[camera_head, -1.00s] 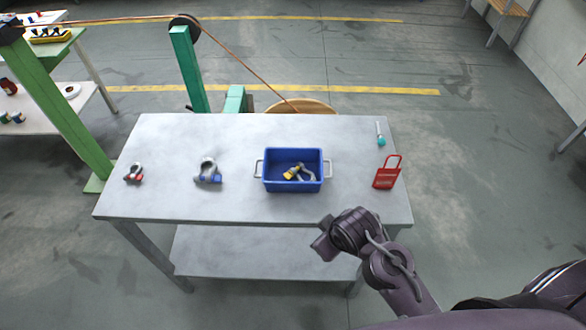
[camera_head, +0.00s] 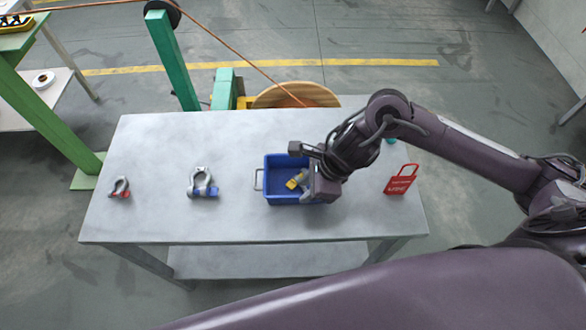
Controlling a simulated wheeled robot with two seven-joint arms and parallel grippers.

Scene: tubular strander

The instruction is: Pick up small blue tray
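The small blue tray (camera_head: 283,199) sits on the grey table, right of its middle. Its left handle shows; its right end and right handle are hidden by my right gripper. A yellow and grey item (camera_head: 297,180) lies in the tray. My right gripper (camera_head: 309,170) is over the tray's right end, its two fingers apart, one towards the back and one towards the front. I cannot tell whether it touches the tray. My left gripper is not in view.
On the table (camera_head: 150,150) stand a small shackle with red (camera_head: 120,188) and a larger shackle with blue (camera_head: 203,183) to the left, and a red lockout tag (camera_head: 400,180) to the right. A green post (camera_head: 172,60) and a wooden reel (camera_head: 295,95) stand behind.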

